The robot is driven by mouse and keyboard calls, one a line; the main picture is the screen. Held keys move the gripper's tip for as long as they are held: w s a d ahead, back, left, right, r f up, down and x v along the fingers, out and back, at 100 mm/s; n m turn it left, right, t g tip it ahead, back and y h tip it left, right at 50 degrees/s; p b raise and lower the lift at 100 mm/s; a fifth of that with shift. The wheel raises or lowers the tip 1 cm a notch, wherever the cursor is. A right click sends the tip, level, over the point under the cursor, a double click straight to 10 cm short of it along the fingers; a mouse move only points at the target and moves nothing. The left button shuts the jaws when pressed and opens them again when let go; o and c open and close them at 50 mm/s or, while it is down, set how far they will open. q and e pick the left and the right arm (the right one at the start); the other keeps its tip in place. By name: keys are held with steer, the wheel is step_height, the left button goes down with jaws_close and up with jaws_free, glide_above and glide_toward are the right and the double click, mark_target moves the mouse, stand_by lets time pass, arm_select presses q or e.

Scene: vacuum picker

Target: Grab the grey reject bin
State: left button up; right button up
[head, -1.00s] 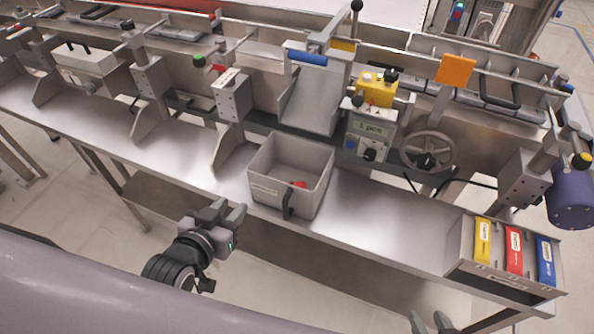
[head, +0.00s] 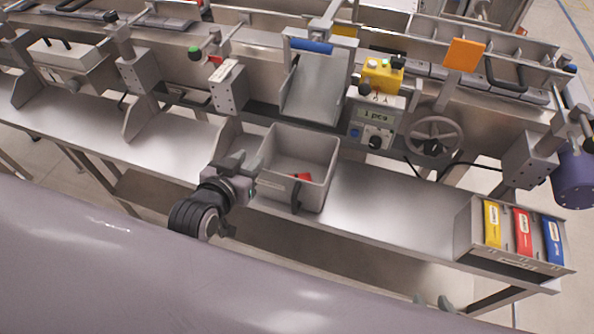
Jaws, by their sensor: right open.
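The grey reject bin (head: 318,160) stands on the metal bench shelf, below the chute. It is open-topped, with a dark upright handle (head: 296,196) on its front wall and a small red item (head: 303,177) inside. My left gripper (head: 244,160) is at the bin's left side, close to its left front corner. Its fingers look spread and nothing shows between them; whether a finger touches the bin wall is unclear. My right gripper (head: 433,301) shows only as fingertips at the bottom edge. It is open and empty, in front of the bench and well right of the bin.
A holder (head: 487,258) with yellow, red and blue packs stands at the shelf's right end. The chute (head: 314,95), counter box (head: 371,125) and handwheel (head: 434,136) are behind the bin. The shelf is bare right of the bin (head: 388,210).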

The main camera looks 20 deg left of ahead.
mark_target(259, 150)
arm_select(q)
steer(key=shift+a+f+x, duration=0.15)
steer(key=shift+x, duration=1.75)
steer(key=shift+a+f+x, duration=0.15)
steer(key=shift+x, duration=1.8)
steer(key=shift+s, duration=0.15)
jaws_close()
